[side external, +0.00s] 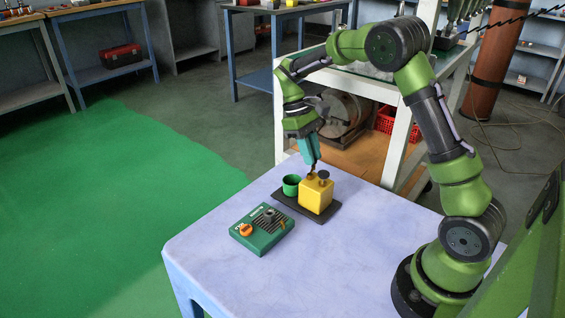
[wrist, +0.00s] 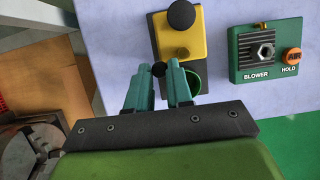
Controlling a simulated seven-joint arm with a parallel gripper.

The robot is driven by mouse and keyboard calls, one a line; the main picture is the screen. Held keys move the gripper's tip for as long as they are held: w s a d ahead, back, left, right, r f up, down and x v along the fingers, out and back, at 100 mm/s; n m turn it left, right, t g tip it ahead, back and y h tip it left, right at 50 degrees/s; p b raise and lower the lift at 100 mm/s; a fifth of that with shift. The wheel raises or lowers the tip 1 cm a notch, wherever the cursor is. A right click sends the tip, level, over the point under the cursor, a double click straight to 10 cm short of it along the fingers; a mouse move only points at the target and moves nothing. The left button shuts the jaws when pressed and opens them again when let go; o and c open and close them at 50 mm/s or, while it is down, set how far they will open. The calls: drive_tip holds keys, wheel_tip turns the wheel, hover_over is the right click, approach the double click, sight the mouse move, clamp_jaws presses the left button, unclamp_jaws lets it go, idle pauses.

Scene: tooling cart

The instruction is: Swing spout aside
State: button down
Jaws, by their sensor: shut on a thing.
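A yellow box-shaped dispenser (side external: 316,197) stands on a dark base plate (side external: 322,219) on the table. A black knob (side external: 324,175) tops it, and this knob shows in the wrist view (wrist: 181,14). The spout (wrist: 158,69) has a small dark round end beside the dispenser's near edge. My gripper (side external: 311,171) points down at the dispenser's top. In the wrist view its teal fingers (wrist: 158,74) are shut on the spout's end. Fingers hide most of the spout. A green cup (side external: 291,185) stands beside the dispenser; the fingers partly cover it in the wrist view (wrist: 195,80).
A green blower box (side external: 262,230) with an orange knob (side external: 246,230) sits on the table left of the dispenser. The pale tabletop (side external: 215,262) is clear around both. A white-framed cart (side external: 283,120) stands behind the table.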

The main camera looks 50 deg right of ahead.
drive_tip(key=shift+s+d+m+y, duration=0.1)
drive_tip(key=shift+s+m+y, duration=0.2)
drive_tip(key=shift+m, duration=0.45)
drive_tip(key=shift+s+d+m+y, duration=0.15)
drive_tip(key=shift+m+y, duration=0.15)
drive_tip(key=shift+m, duration=0.4)
drive_tip(key=shift+s+d+m+y, duration=0.1)
drive_tip(key=shift+s+m+y, duration=0.2)
drive_tip(key=shift+m, duration=0.45)
drive_tip(key=c, duration=1)
unclamp_jaws()
drive_tip(key=shift+t, duration=0.3)
drive_tip(key=v, duration=1.7)
drive_tip(key=shift+w+a+f, duration=0.1)
